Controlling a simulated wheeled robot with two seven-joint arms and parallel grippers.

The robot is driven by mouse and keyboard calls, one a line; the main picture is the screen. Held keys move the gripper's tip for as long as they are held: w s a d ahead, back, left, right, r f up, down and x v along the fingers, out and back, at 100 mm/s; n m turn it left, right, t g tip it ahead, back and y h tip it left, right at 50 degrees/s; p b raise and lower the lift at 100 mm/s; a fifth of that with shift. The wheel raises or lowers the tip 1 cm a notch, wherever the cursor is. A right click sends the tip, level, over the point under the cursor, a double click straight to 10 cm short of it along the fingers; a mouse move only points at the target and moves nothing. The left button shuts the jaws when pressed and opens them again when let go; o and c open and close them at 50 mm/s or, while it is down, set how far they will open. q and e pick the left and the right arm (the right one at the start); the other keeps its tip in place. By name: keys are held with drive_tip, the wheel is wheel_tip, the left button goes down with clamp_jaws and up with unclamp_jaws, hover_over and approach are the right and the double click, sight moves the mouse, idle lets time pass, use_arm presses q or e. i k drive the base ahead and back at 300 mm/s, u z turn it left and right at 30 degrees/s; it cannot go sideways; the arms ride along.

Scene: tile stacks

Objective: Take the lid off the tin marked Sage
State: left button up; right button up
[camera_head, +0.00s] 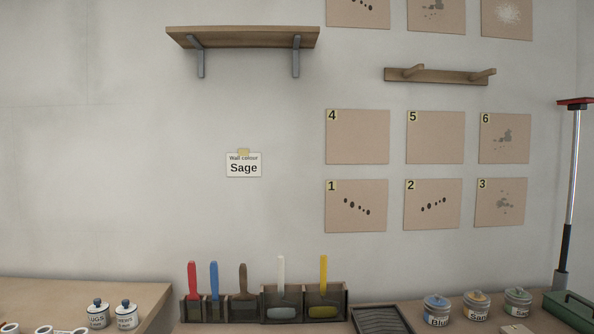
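The tin marked Sage (476,306) stands upright at the bottom right, in the middle of a row of three small tins. Its label is partly legible, and a lid with an orange-brown patch (477,296) sits on top of it. To its left is a tin marked Blue (437,312) with a blue patch on its lid. To its right is a tin with a green patch on its lid (518,302); its label is too small to read surely. Neither of my grippers is in view.
A rack of brushes and scrapers (262,305) stands left of a dark ribbed tray (381,320). A green box (570,310) and a tall-handled tool (572,190) are at the right. Two lidded jars (112,315) stand at the left. A card (243,165) on the wall reads "Wall colour Sage".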

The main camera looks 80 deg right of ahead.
sight(518, 295)
drive_tip(key=z, duration=2.15)
drive_tip(key=k, duration=0.5)
drive_tip(key=z, duration=2.85)
drive_tip(key=i, duration=2.2)
drive_tip(key=u, duration=2.55)
